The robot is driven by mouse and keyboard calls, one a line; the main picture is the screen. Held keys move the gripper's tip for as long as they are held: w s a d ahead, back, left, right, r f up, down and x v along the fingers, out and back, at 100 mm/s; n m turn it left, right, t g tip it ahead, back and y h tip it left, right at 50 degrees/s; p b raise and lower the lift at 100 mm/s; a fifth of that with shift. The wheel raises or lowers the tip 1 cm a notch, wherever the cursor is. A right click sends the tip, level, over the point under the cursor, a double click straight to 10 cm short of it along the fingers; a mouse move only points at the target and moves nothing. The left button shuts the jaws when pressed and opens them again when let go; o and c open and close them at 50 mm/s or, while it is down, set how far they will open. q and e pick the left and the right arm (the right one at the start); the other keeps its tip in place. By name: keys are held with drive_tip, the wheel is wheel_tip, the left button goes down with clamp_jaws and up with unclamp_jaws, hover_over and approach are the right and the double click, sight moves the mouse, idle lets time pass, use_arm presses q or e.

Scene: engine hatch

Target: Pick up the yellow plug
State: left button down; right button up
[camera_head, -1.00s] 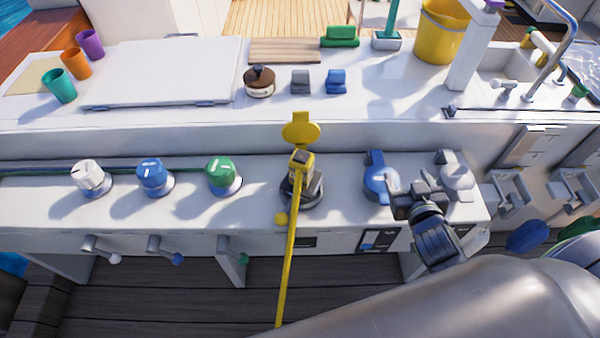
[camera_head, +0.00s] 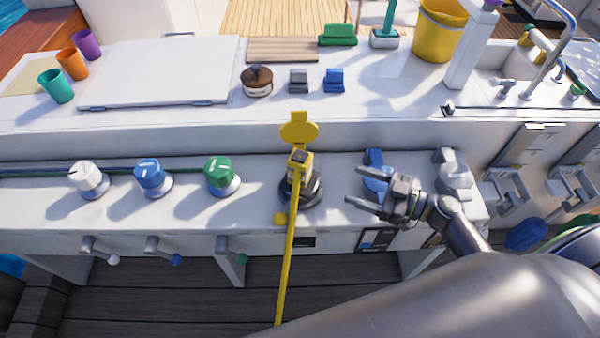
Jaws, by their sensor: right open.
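The yellow plug (camera_head: 299,162) sits upright in a dark round socket (camera_head: 310,193) on the white ledge. A yellow cable (camera_head: 286,265) hangs from it over the ledge's front edge. A yellow flap (camera_head: 299,130) stands raised behind the plug. My right gripper (camera_head: 355,187) is open and empty to the right of the plug, apart from it, with its fingers pointing left towards it. It partly hides a blue-capped fitting. My left gripper is not in view.
White, blue and green knobs (camera_head: 220,177) stand on the ledge left of the plug. The blue fitting (camera_head: 375,160) and a grey-white fitting (camera_head: 453,172) are to its right. Small levers (camera_head: 232,251) stick out below. The ledge between green knob and plug is clear.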

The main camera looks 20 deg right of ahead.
drive_tip(key=p+x, duration=0.1)
drive_tip(key=x, duration=1)
drive_tip(key=shift+s, duration=0.1)
drive_tip(key=shift+f+x, duration=0.2)
drive_tip(key=shift+x, duration=3.05)
drive_tip(key=shift+d, duration=0.1)
drive_tip(key=c, duration=1.3)
drive_tip(key=shift+o, duration=0.2)
wheel_tip(320, 180, up, 10)
drive_tip(key=p, duration=0.4)
drive_tip(key=shift+r, duration=0.2)
wheel_tip(320, 180, up, 7)
drive_tip(key=p, duration=1)
hover_over(309, 169)
drive_tip(key=x, duration=0.4)
drive_tip(key=shift+r, duration=0.1)
